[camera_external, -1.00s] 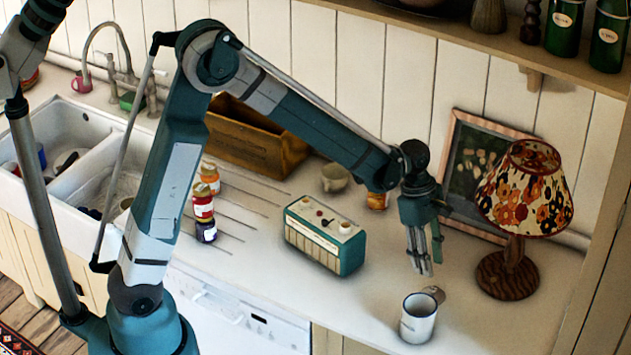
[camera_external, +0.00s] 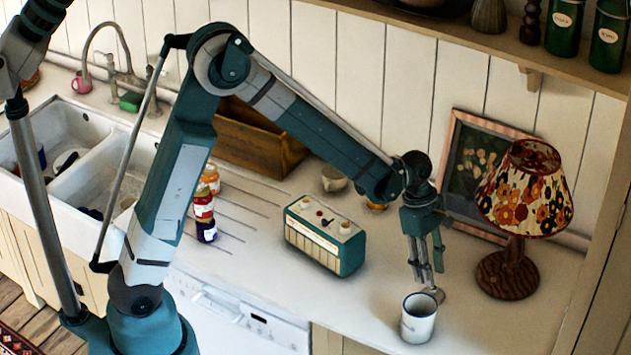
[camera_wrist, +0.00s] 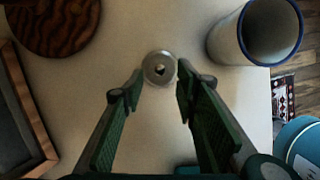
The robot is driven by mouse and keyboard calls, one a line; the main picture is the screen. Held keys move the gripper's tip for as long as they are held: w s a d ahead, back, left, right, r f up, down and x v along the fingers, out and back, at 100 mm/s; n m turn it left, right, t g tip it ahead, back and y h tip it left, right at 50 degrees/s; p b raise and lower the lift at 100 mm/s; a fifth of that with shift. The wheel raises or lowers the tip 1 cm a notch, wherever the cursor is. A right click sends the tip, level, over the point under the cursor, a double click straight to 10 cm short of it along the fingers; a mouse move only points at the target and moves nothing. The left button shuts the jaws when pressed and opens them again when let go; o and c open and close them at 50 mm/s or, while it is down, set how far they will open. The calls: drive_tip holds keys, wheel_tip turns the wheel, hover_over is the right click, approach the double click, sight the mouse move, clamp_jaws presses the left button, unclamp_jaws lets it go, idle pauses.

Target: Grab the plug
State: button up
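The plug is a small round grey metal disc (camera_wrist: 160,69) with a dark hole in its middle. In the wrist view it lies on the pale worktop, just beyond and between my fingertips. My gripper (camera_wrist: 157,86) is open, with a finger to each side and nothing held. In the external view my gripper (camera_external: 424,277) points down over the worktop, just behind the mug. The plug (camera_external: 439,295) is a small brownish shape there, partly hidden by the fingers and mug. I cannot tell the exact height of the fingertips above it.
A white mug with a blue rim (camera_external: 418,319) stands close in front of the plug. A lamp with a wooden base (camera_external: 508,275) is to the right. A framed picture (camera_external: 478,172) leans on the wall. A teal radio (camera_external: 325,238) stands to the left.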

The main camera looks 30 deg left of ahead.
sight(434, 288)
drive_tip(key=shift+x, duration=2.4)
clamp_jaws()
